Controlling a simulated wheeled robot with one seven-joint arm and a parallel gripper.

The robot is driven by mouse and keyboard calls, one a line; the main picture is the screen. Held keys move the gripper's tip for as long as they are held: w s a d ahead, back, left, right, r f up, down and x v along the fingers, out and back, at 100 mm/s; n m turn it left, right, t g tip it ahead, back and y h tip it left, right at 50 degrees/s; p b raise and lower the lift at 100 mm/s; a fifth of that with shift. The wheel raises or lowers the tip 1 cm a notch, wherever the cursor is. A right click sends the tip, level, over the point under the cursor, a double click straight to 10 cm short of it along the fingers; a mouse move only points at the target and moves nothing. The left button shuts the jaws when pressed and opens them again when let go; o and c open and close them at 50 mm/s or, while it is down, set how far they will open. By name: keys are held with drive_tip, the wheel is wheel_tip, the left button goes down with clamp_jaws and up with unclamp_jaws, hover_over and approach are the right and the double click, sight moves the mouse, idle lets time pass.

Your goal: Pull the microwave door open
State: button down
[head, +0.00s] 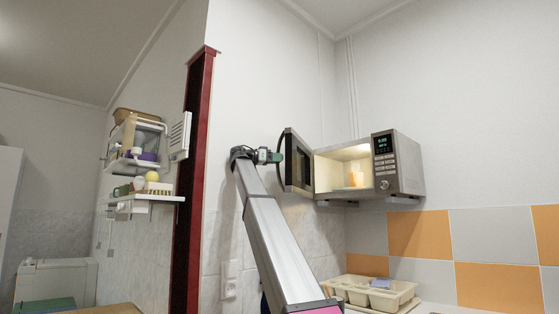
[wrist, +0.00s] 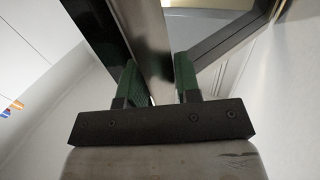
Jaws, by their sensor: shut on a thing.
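The microwave (head: 402,163) is a steel box mounted high on the wall, with a lit interior and a control panel on its right. Its door (head: 298,162) stands wide open, swung out to the left. My gripper (head: 278,157) is at the door's outer left side, at the dark curved handle. In the wrist view, the green fingers of my gripper (wrist: 158,82) are on either side of a metallic bar, the door handle (wrist: 150,40), and shut on it. The fingertips' contact is partly hidden.
A cream dish rack (head: 385,296) is on the counter below the microwave. A dark red door frame (head: 192,190) stands left of my arm, with wall shelves (head: 135,165) beyond it. The wall near the door is bare.

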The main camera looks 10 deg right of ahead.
sight(277, 149)
drive_tip(key=shift+w, duration=0.1)
drive_tip(key=c, duration=0.8)
unclamp_jaws()
drive_tip(key=shift+c, duration=0.2)
wheel_tip(277, 149, up, 5)
drive_tip(key=shift+w+f, duration=0.1)
drive_tip(key=shift+f, duration=0.1)
drive_tip(key=s+a+r, duration=0.6)
drive_tip(key=s+a, duration=0.1)
drive_tip(key=a, duration=0.2)
drive_tip(key=shift+a+r, duration=0.15)
drive_tip(key=shift+r, duration=0.05)
